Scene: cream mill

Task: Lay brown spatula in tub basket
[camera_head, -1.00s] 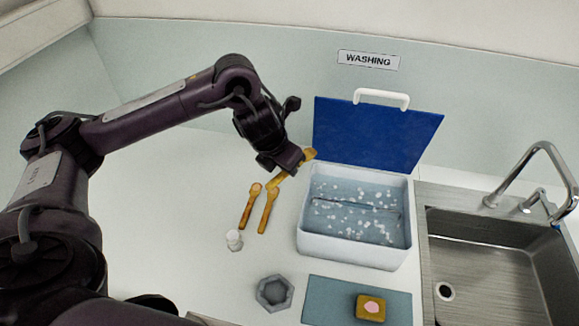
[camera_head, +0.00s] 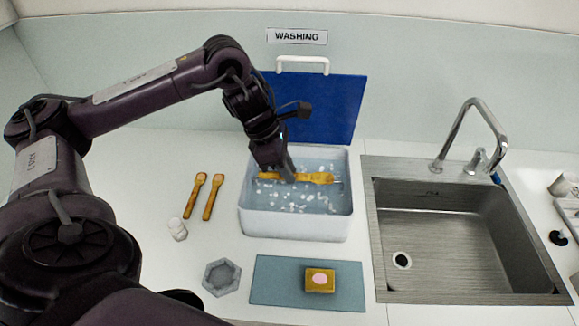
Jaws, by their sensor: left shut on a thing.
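The brown spatula (camera_head: 316,178) is a long yellow-brown utensil lying crosswise over the tub's opening. My left gripper (camera_head: 285,174) is shut on it near its middle, pointing down into the tub. The tub (camera_head: 295,226) is a white box with blue-grey water and white bubbles, its blue lid (camera_head: 335,108) open behind it. Whether the spatula touches the water or the basket inside is hard to tell. The basket is mostly hidden by the water, bubbles and gripper. My right gripper is not in view.
A grey hexagonal dish (camera_head: 221,277) and a blue mat (camera_head: 265,282) with a yellow-brown block (camera_head: 320,279) are in front. A sink (camera_head: 455,240) with a faucet is on the right.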

